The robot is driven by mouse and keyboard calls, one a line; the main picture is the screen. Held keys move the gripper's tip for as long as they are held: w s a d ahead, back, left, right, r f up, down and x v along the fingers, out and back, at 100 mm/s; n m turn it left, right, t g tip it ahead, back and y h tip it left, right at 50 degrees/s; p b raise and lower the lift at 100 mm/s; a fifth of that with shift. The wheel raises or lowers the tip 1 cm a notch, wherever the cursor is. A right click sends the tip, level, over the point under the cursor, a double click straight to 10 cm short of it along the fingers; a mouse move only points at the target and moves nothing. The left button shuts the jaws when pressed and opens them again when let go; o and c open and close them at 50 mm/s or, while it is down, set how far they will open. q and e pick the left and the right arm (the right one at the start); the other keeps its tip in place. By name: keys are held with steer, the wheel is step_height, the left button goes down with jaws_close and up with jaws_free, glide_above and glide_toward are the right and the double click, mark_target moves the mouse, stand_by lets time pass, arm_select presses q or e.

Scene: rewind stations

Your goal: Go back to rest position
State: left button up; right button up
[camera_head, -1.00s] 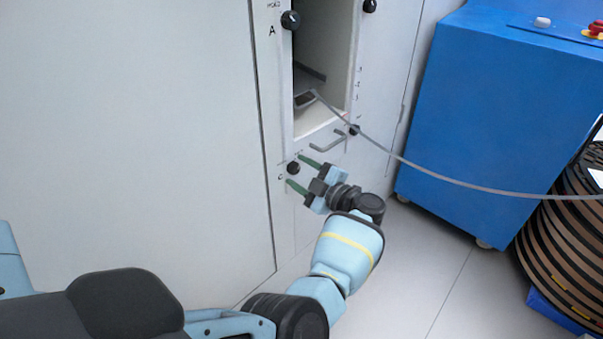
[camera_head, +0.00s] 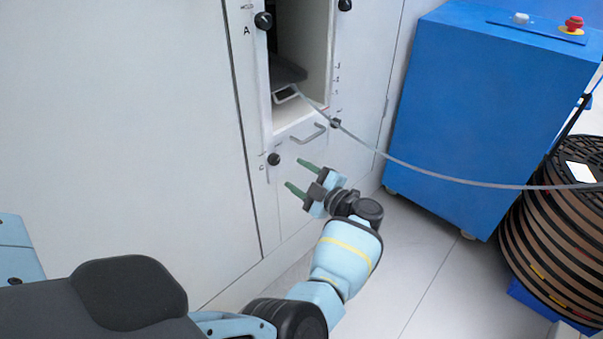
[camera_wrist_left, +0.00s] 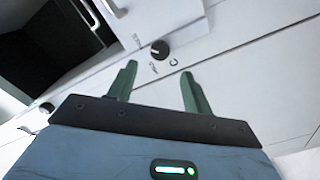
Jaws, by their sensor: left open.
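My left gripper (camera_head: 297,176) is open and empty, its two green fingers apart, in front of the white cabinet (camera_head: 130,110). It is below and a little right of the knob marked C (camera_head: 274,160). In the left wrist view the open fingers (camera_wrist_left: 156,88) point towards a black knob (camera_wrist_left: 159,50) on the cabinet front, with nothing between them. My right gripper is not in either view.
An open compartment (camera_head: 300,110) in the cabinet holds a dark object. A grey strip (camera_head: 430,176) runs from it to a stack of brown reels (camera_head: 545,240) at right. A metal handle (camera_head: 308,136) sits below the compartment. A blue machine (camera_head: 480,110) stands at right. The floor (camera_head: 410,260) between is clear.

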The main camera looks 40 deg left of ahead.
arm_select(q)
steer(key=shift+d, duration=0.45)
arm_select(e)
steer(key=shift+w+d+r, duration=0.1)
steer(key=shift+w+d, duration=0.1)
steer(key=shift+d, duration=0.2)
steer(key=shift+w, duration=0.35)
